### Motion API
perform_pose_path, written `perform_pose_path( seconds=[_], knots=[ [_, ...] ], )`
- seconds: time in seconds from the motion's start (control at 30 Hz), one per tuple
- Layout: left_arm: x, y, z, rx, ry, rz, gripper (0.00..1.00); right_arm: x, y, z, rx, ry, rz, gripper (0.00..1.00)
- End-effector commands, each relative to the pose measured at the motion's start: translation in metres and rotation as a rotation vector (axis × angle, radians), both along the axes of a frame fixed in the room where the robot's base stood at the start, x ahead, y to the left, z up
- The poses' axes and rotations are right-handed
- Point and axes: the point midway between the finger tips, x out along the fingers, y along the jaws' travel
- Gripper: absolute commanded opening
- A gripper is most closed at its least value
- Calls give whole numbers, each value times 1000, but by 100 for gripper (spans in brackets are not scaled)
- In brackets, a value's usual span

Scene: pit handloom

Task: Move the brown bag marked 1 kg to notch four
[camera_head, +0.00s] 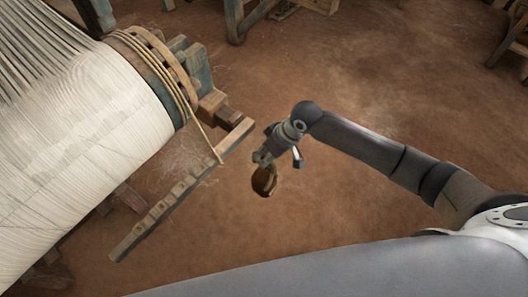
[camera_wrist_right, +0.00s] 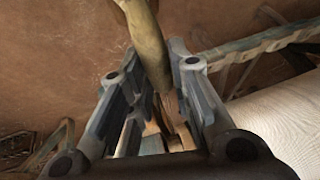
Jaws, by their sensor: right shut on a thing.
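A small brown bag (camera_head: 264,181) hangs below my right gripper (camera_head: 266,158) in the head view. The right gripper is shut on the bag's upper part and holds it above the floor, apart from the notched bar. In the right wrist view, the bag (camera_wrist_right: 147,42) shows as a tan shape between the two fingers (camera_wrist_right: 155,62). No 1 kg mark can be read on it. The notched wooden bar (camera_head: 170,203) slants beside the loom roll, to the left of the bag. Notch numbers cannot be read. My left gripper is not in view.
The large white warp roll (camera_head: 75,140) fills the left. A rope (camera_head: 205,137) runs from its wooden end (camera_head: 155,60) down to the bar. Wooden frames stand at the back. The brown floor (camera_head: 370,75) around my right arm is mostly clear.

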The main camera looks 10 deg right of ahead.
Motion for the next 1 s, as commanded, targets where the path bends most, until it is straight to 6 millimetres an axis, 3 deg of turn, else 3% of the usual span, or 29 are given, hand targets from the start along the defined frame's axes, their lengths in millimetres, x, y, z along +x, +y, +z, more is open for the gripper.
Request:
perform_pose_path(
  seconds=[0.47, 1.0],
  knots=[
    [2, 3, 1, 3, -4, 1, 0, -28, -22, 3, 3, -4, 0, 0],
    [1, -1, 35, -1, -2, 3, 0, -58, -46, 13, 5, -4, -2, 0]
  ],
)
